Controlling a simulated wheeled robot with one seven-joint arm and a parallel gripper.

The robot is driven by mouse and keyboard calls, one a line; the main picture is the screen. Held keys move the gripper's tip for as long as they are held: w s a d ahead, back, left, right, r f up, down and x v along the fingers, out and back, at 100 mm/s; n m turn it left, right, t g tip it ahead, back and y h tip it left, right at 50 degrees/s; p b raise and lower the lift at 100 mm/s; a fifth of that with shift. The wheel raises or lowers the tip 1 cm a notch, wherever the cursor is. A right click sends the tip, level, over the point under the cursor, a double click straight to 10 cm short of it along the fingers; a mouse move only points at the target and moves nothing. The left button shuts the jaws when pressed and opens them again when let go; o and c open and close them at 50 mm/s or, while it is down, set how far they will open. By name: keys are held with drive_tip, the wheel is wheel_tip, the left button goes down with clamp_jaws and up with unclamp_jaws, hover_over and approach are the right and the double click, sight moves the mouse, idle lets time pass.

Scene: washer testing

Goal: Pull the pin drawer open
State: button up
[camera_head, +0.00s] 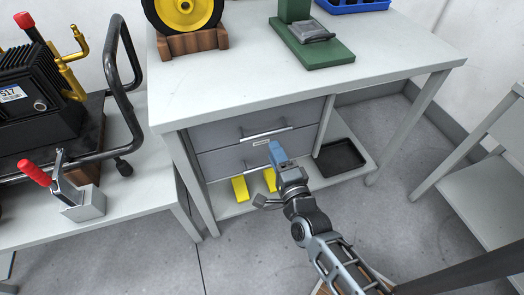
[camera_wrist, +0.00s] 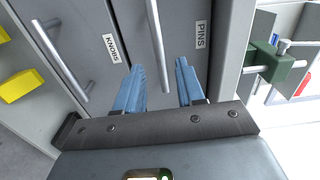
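The pin drawer (camera_wrist: 180,30) is a grey front marked PINS, the upper of two drawers under the bench; it looks shut in the head view (camera_head: 225,131). Its silver bar handle (camera_wrist: 158,45) shows in the wrist view and also in the head view (camera_head: 266,133). My gripper (camera_wrist: 161,75) has blue fingers and is open, with one finger on each side of the handle's line. I cannot tell whether the fingers reach around the bar or touch it. In the head view my gripper (camera_head: 276,150) is in front of the drawers and hides part of the lower one.
Yellow blocks (camera_head: 240,188) and a black tray (camera_head: 341,157) sit on the shelf below. A green fixture (camera_head: 318,50) and a yellow wheel (camera_head: 184,10) stand on the bench (camera_head: 230,80).

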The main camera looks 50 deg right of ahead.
sight(266, 134)
drive_tip(key=x, duration=0.8)
drive_tip(key=shift+p, duration=0.35)
clamp_jaws()
